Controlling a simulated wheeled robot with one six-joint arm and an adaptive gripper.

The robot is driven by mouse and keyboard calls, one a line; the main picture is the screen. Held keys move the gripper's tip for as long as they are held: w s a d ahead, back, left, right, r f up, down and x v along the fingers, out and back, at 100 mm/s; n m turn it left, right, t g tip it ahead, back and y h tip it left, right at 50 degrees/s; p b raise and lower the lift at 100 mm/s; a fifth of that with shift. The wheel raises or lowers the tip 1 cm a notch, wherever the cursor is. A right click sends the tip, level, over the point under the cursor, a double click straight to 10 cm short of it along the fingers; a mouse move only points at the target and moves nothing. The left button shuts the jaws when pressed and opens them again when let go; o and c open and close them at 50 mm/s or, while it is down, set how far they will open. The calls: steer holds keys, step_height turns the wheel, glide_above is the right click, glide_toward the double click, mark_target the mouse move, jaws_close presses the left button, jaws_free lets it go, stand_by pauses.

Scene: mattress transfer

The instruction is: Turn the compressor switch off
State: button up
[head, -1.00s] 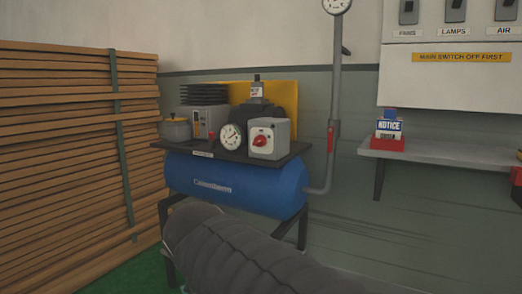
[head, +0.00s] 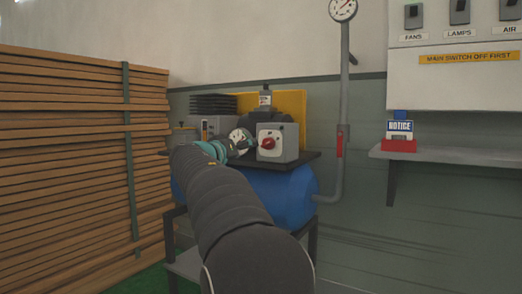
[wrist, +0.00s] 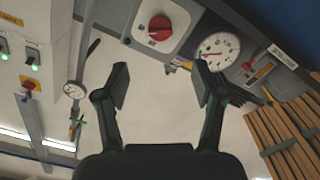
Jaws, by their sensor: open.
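The compressor's blue tank (head: 292,192) stands under a dark shelf, partly hidden by my arm. On the shelf sits a light grey switch box (head: 290,142) with a red rotary knob (head: 268,143). In the wrist view the red knob (wrist: 160,28) is at the top centre, on the switch box's pale face (wrist: 178,20). My gripper (wrist: 163,84) is open and empty, its two fingers spread below the knob in that picture and apart from it. In the head view the end of my arm is just left of the switch box; its fingers are hard to make out there.
A round gauge (wrist: 216,50) sits close beside the switch box. A vertical pipe (head: 344,110) with a red handle rises at the right. Stacked planks (head: 60,150) fill the left. A wall panel (head: 460,85) and a shelf with a notice holder (head: 399,146) are right.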

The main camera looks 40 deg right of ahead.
mark_target(266, 145)
steer(key=p+x, duration=0.1)
steer(key=x, duration=1.2)
steer(key=shift+d+p, duration=0.1)
steer(key=shift+p, duration=0.3)
steer(key=c, duration=1.2)
